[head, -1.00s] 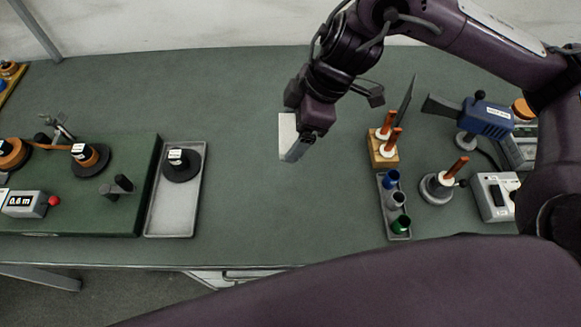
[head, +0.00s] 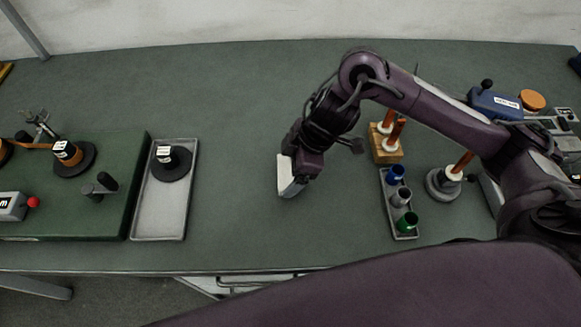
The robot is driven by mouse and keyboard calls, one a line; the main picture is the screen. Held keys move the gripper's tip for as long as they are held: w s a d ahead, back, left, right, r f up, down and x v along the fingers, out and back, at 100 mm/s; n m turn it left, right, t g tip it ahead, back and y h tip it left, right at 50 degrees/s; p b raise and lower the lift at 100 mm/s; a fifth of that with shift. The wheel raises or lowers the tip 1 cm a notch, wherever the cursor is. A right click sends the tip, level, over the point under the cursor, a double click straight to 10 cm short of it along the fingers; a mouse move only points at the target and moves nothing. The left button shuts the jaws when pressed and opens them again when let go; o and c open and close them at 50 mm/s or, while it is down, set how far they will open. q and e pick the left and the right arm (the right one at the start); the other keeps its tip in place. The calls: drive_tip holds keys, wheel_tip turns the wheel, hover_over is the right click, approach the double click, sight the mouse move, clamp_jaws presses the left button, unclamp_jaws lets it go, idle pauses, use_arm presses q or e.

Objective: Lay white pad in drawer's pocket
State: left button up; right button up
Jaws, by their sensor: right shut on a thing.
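The white pad (head: 286,173) is a small pale rectangle near the middle of the bench in the head view. My right gripper (head: 293,186) is shut on it, and the gripper's dark body hides its right part. I cannot tell whether the pad touches the bench top. The drawer (head: 240,284) shows as a pale unit with a handle below the bench's front edge. Its upper face is mostly hidden by the bench edge and my own body, and no pocket can be made out. My left gripper is not in view.
A grey tray (head: 161,226) with a black spool (head: 171,168) lies left, beside a green board (head: 112,212). At right stand a wooden block (head: 386,157), a rack of coloured cups (head: 405,235) and a blue tool (head: 494,104). The bench (head: 240,120) between is clear.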

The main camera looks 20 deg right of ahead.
drive_tip(key=shift+f, duration=0.15)
drive_tip(key=o, duration=0.7)
drive_tip(key=shift+o, duration=0.7)
drive_tip(key=shift+r, duration=0.25)
drive_tip(key=p+v, duration=0.3)
drive_tip(key=v, duration=0.8)
drive_tip(key=shift+p+x, duration=2.95)
drive_tip(key=shift+x, duration=2.85)
